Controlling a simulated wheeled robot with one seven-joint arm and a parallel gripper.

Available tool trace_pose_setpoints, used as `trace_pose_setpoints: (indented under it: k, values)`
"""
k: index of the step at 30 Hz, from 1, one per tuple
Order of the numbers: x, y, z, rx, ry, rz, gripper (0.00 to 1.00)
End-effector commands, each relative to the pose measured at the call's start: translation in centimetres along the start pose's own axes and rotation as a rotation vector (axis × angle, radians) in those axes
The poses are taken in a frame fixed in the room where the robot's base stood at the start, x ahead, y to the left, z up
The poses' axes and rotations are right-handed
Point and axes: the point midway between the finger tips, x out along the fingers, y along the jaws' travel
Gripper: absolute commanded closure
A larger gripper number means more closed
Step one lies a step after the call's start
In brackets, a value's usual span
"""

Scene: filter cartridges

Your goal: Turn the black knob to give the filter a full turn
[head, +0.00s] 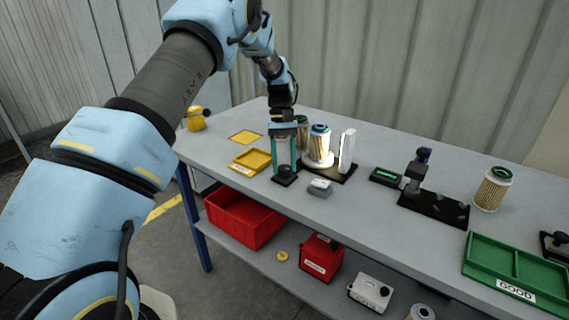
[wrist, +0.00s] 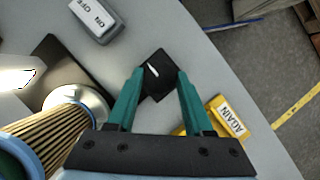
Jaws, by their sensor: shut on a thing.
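The black knob (head: 285,180) sits on a dark square base near the table's front edge; in the wrist view the knob (wrist: 155,71) shows a white mark. My gripper (head: 285,170) points down over it, and its teal fingers (wrist: 158,75) are shut on the knob from both sides. The filter (head: 319,142), pleated tan with a green and blue top, stands upright on a round white turntable (head: 317,164) just behind and right of the knob. In the wrist view the filter (wrist: 45,130) is partly cut off at the lower left.
A white upright panel (head: 347,150) stands right of the filter. A grey ON/OFF switch box (head: 320,187) is right of the knob. A yellow AGAIN tray (head: 251,161) lies left. Another filter (head: 303,128) stands behind. A green GOOD tray (head: 517,265) is far right.

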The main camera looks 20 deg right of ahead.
Motion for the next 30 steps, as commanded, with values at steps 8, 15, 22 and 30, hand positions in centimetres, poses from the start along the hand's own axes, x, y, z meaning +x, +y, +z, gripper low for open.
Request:
trace_pose_setpoints:
  k: [8, 15, 22, 30]
  values:
    - [0.08, -0.03, 0.05, -0.033, -0.002, 0.013, 1.00]
    - [0.08, -0.03, 0.05, -0.035, -0.002, 0.014, 1.00]
    - [0.07, -0.03, 0.04, -0.034, -0.002, 0.013, 0.33]
    - [0.03, -0.02, 0.02, -0.033, 0.000, 0.014, 0.18]
